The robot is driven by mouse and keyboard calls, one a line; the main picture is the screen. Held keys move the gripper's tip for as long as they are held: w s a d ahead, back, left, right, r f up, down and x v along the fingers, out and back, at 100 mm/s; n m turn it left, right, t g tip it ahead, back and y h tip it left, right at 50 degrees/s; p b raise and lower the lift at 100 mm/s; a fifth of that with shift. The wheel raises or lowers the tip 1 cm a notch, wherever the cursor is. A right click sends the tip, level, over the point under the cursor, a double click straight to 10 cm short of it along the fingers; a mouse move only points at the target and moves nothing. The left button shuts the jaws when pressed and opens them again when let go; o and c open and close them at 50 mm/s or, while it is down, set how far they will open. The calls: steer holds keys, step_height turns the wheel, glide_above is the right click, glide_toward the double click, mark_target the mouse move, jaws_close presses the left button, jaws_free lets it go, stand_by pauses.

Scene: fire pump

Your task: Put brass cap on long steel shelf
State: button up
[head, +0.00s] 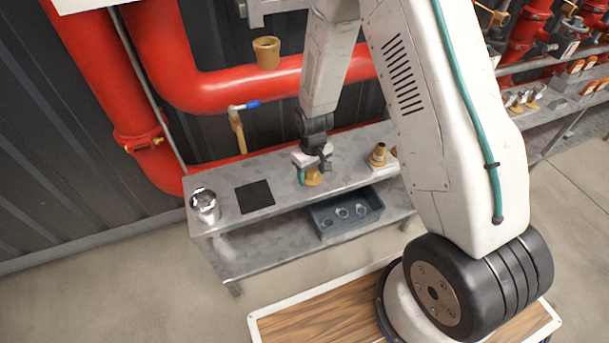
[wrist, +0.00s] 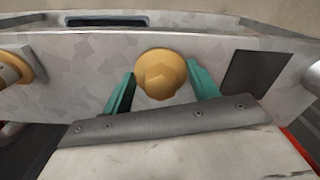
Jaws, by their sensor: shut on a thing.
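The brass cap (head: 313,178) is between the teal fingers of my gripper (head: 313,170), over the top of the steel shelf (head: 225,222). In the wrist view the brass cap (wrist: 160,74) shows its rounded, faceted top, with a finger of my gripper (wrist: 161,84) on each side. My gripper is shut on it and points down. The cap is at or just above the shelf top (wrist: 75,55); I cannot tell whether it touches. Its underside is hidden.
A black square (head: 254,197) and a shiny metal piece (head: 204,205) are to the left on the shelf. A brass fitting (head: 380,156) is to the right. A blue-grey bin (head: 346,212) is below. Red pipes (head: 240,88) run behind. Another steel shelf (head: 570,100) is far right.

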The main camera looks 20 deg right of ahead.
steer(key=shift+w+a+f, duration=0.1)
steer(key=shift+w+a, duration=0.2)
steer(key=shift+w, duration=0.25)
steer(key=shift+w+a, duration=0.25)
steer(key=shift+w, duration=0.3)
steer(key=shift+w+a+f, duration=0.15)
steer(key=shift+w+f, duration=0.05)
steer(key=shift+f, duration=0.05)
step_height(320, 180, down, 3)
steer(key=shift+f, duration=0.1)
steer(key=o, duration=1.1)
steer(key=shift+f, duration=0.1)
